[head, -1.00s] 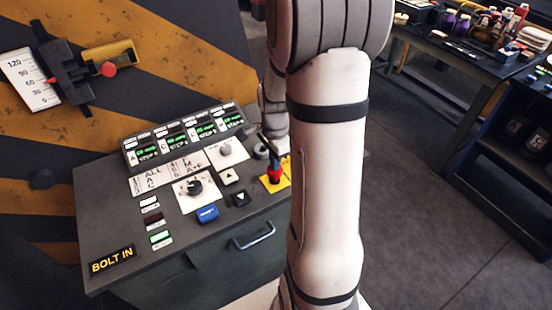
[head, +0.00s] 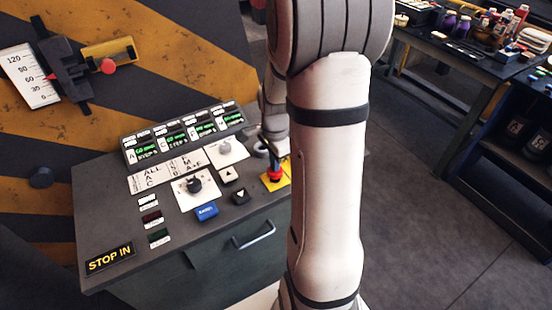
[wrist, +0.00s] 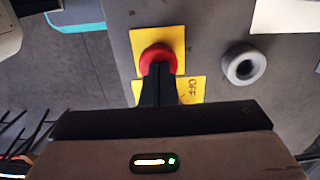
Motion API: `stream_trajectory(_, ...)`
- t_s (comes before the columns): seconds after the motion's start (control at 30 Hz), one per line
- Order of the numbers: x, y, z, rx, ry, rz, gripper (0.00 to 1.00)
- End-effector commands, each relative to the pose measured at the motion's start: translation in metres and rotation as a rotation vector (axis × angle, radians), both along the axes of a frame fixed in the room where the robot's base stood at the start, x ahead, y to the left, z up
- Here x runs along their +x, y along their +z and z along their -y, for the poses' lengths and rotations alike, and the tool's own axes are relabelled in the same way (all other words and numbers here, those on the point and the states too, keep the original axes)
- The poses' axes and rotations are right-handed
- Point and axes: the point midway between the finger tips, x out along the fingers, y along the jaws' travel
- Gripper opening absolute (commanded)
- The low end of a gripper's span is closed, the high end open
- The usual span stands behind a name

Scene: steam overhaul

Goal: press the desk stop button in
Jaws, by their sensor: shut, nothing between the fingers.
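The desk stop button is a red mushroom head on a yellow plate. In the head view the red button (head: 275,175) sits at the right end of the desk top, partly hidden by my arm. In the wrist view the red button (wrist: 158,57) is just beyond my fingertips. My gripper (wrist: 158,70) is shut and empty, its tips over the near edge of the button, and it appears to touch it. The yellow plate (wrist: 170,37) reads OFF on its near part. The desk sign (head: 110,257) reads STOP IN in yellow.
A grey ring-shaped knob (wrist: 244,64) stands right of the button in the wrist view. The control desk (head: 110,205) also bears a dark rotary knob (head: 194,186), a blue button (head: 206,211) and arrow buttons. A tool bench (head: 450,55) stands at the upper right, with open floor before it.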

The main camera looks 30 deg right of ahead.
Motion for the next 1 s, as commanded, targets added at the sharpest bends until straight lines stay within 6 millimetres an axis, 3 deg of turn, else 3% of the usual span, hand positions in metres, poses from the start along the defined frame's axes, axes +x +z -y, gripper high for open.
stream_trajectory(0.03, -0.007, -0.008, -0.002, 0.007, 0.000, -0.023, 0.00)
stream_trajectory(0.17, -0.007, 0.012, -0.002, 0.005, 0.001, -0.017, 0.00)
stream_trajectory(0.3, -0.006, 0.046, -0.002, 0.000, 0.001, 0.000, 0.00)
stream_trajectory(0.7, -0.002, 0.125, 0.001, -0.003, 0.000, 0.009, 0.00)
stream_trajectory(1.0, -0.002, 0.142, 0.001, -0.002, -0.001, 0.005, 0.00)
